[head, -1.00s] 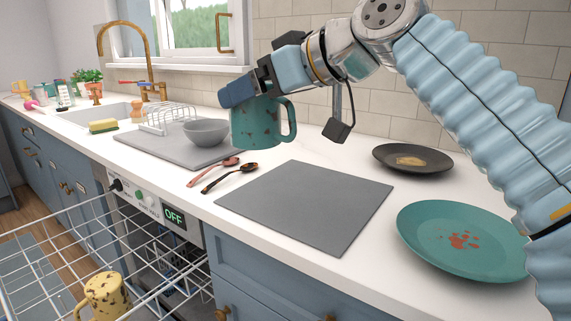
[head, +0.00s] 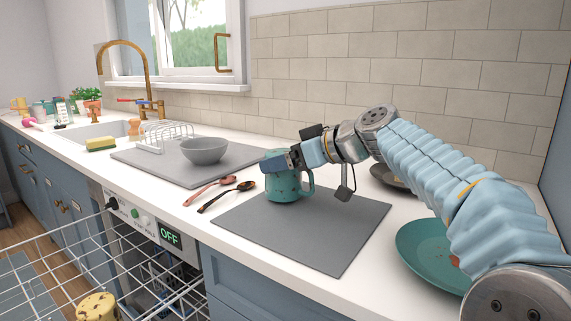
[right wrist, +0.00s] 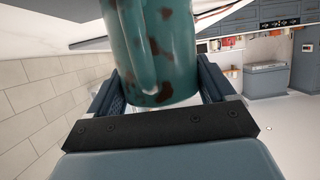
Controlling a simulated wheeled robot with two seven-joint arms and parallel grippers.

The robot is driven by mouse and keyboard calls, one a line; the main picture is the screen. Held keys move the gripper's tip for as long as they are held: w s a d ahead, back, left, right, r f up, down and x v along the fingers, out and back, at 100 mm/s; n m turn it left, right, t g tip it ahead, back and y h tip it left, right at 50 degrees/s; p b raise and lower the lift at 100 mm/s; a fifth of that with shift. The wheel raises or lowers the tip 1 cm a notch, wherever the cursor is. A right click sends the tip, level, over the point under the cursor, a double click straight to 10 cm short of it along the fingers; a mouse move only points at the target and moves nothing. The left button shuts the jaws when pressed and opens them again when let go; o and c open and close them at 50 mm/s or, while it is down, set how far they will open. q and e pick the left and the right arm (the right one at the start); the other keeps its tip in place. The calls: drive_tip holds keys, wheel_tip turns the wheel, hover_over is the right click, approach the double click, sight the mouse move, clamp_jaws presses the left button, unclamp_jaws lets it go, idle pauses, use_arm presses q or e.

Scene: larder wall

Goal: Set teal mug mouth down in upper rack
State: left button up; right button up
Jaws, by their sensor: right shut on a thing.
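The teal mug (head: 287,190) with brown speckles is in my right gripper (head: 281,162), at the far left part of the grey mat (head: 310,232). The gripper is shut on its upper part, and the handle points right. The mug looks about upright; I cannot tell whether its base touches the mat. In the right wrist view the mug (right wrist: 155,50) sits between the fingers, its far end cut off by the frame. The upper rack (head: 63,237), white wire, is pulled out at lower left. My left gripper is not in view.
A yellow speckled mug (head: 97,306) stands in the rack. A grey bowl (head: 205,151) and a small wire rack (head: 165,135) stand on another mat (head: 150,163). Two spoons (head: 227,195) lie left of the teal mug. A teal plate (head: 425,254) and a dark plate (head: 385,178) are at right.

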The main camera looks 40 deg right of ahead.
drive_tip(key=shift+f, duration=0.3)
drive_tip(key=shift+f+b, duration=0.3)
drive_tip(key=shift+b, duration=0.05)
drive_tip(key=o, duration=1.1)
drive_tip(key=shift+r, duration=0.1)
drive_tip(key=shift+r+p, duration=0.2)
drive_tip(key=shift+p, duration=0.15)
drive_tip(key=b+v, duration=0.1)
drive_tip(key=v, duration=1.1)
drive_tip(key=shift+f, duration=0.1)
